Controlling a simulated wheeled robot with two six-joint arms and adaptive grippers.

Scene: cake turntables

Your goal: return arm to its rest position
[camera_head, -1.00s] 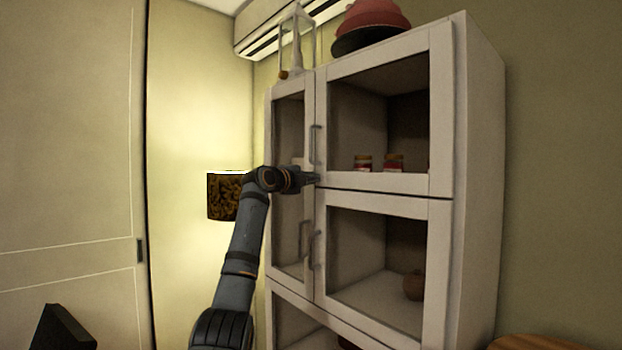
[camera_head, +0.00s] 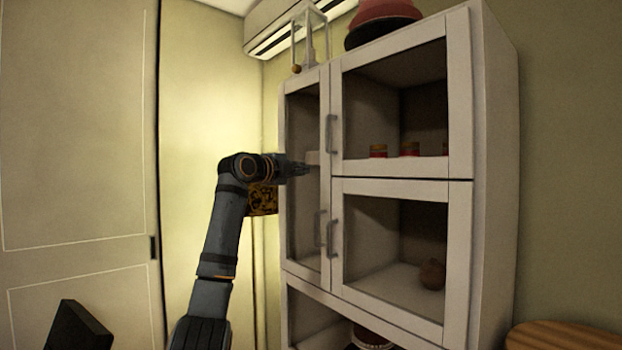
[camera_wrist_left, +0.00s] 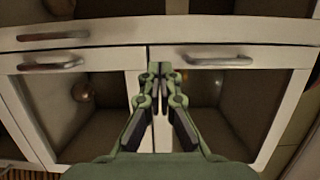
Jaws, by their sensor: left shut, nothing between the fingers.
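My left arm rises from the bottom of the head view. My left gripper (camera_head: 304,169) is at its end, shut and empty, in front of the narrow left part of the white cabinet (camera_head: 497,200). In the left wrist view, my left gripper (camera_wrist_left: 160,70) has its fingertips together, over the frame between two glass doors with metal handles. I cannot tell whether it touches the cabinet. My right gripper does not show in either view.
The cabinet's upper right compartment holds jars (camera_head: 410,149); the one below holds a round brown object (camera_head: 432,274). A red and black object (camera_head: 385,22) sits on top. A lamp (camera_head: 262,200) is partly behind my arm. A round wooden top (camera_head: 565,338) shows at lower right.

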